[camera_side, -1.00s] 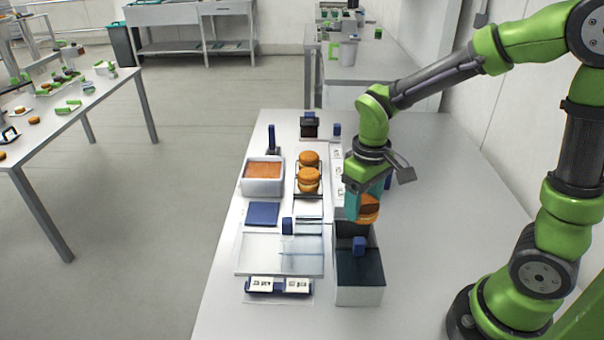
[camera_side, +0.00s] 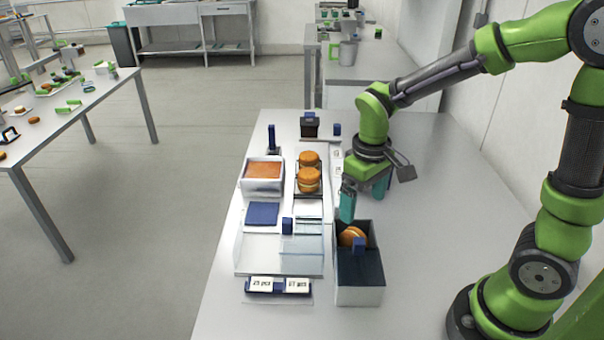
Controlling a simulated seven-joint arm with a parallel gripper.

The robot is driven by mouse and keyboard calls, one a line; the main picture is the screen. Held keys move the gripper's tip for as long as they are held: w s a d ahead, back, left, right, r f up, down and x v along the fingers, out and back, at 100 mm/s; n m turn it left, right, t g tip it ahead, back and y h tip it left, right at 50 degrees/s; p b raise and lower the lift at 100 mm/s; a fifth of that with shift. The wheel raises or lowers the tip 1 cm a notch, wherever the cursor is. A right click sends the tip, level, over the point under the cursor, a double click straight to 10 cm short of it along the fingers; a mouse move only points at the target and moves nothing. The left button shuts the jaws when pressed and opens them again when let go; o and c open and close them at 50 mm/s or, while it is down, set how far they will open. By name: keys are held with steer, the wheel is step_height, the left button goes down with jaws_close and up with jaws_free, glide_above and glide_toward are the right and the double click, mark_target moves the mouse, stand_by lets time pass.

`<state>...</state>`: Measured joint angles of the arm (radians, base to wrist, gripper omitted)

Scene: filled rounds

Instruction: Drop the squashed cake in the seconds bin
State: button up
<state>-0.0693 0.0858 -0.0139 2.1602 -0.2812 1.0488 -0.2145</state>
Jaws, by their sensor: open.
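The squashed cake (camera_side: 350,235) is a tan round with a darker filling. It lies tilted inside the seconds bin (camera_side: 360,294), a white-walled box with a dark interior, near its back end. My gripper (camera_side: 364,203) is open and empty, just above and behind the bin's back edge. Its teal fingers are spread apart and clear of the cake.
Two filled cakes (camera_side: 308,179) stand in a rack left of my gripper. A white tub of orange filling (camera_side: 263,170) is further left. A clear-topped tray (camera_side: 262,257) stands left of the bin, with labels in front. The table's right side is bare.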

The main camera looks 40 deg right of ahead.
step_height(320, 180, up, 16)
stand_by(0.3)
steer(key=s+a+f+m+t+y, duration=0.1)
steer(key=s+f+m+t+y, duration=0.1)
steer(key=s+t, duration=0.5)
steer(key=shift+s+a+f+m, duration=0.35)
steer(key=shift+f+m, duration=0.4)
steer(key=shift+m, duration=0.15)
